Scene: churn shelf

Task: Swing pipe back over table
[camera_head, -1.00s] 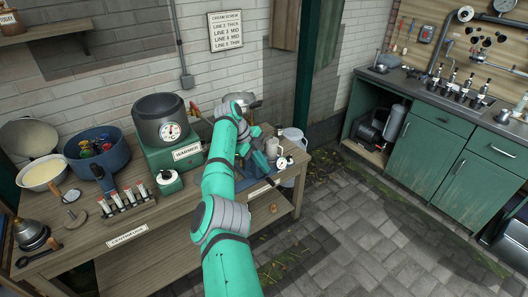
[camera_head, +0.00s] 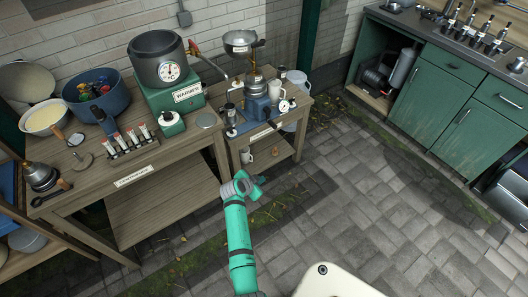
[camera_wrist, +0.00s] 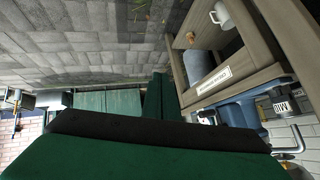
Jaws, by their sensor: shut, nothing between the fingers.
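A thin grey pipe or lever with a red end (camera_head: 208,62) slants down beside the warmer pot (camera_head: 158,60), toward the separator table. I cannot tell for sure that it is the task's pipe. The separator (camera_head: 258,95), with a blue base and a metal bowl (camera_head: 240,42) on top, stands on the small wooden table (camera_head: 243,139). My gripper (camera_head: 261,181) is shut and empty, low in front of this table and apart from it. In the wrist view, my dark green gripper parts fill the bottom, and the table's label (camera_wrist: 211,79) shows at right.
A long wooden bench (camera_head: 95,190) on the left holds a blue pot (camera_head: 97,95), a cream bowl (camera_head: 45,119) and a tube rack (camera_head: 130,146). A white mug (camera_head: 247,156) sits on the small table's lower shelf. Green cabinets (camera_head: 455,100) stand at right. The paved floor between is clear.

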